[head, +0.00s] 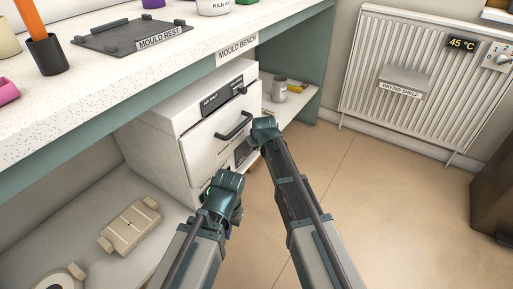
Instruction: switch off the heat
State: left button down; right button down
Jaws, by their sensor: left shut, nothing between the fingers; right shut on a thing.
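A white kiln (205,140) stands under the mould bench, with a dark bar handle (234,125) on its front door and a dark labelled strip (223,96) above. A dark panel (243,153) on the lower front is partly hidden by my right gripper (265,127). That gripper is shut at the kiln's right front edge; what it holds is hidden behind it. My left gripper (225,190) is shut and empty, low in front of the kiln. A small green light (207,190) shows beside it. A switch panel (498,57) and a 45 °C display (462,43) sit on the wall radiator.
The mould bench (130,75) overhangs the kiln. A beige mould (130,225) lies on the lower shelf at left. A grey jar (280,90) stands on a shelf behind the kiln. A drying shelf (403,82) is on the radiator (385,105).

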pick_arm(q)
jog(key=shift+f+b, duration=0.35)
jog(key=shift+f, duration=0.35)
pick_arm(e)
jog(key=shift+s+a+f+t+h, duration=0.2)
jog(key=shift+f+t+h, duration=0.1)
jog(key=shift+t, duration=0.3)
jog(key=c, duration=0.9)
grip_release()
jog(key=shift+r, duration=0.15)
pick_arm(q)
notch_tip(320, 180, up, 11)
jog(key=p, duration=1.1)
pick_arm(e)
jog(key=v, duration=1.3)
jog(key=shift+s+r, duration=0.25)
jog(key=shift+s, duration=0.05)
pick_arm(q)
jog(key=shift+f, duration=0.1)
pick_arm(e)
jog(key=shift+d, duration=0.1)
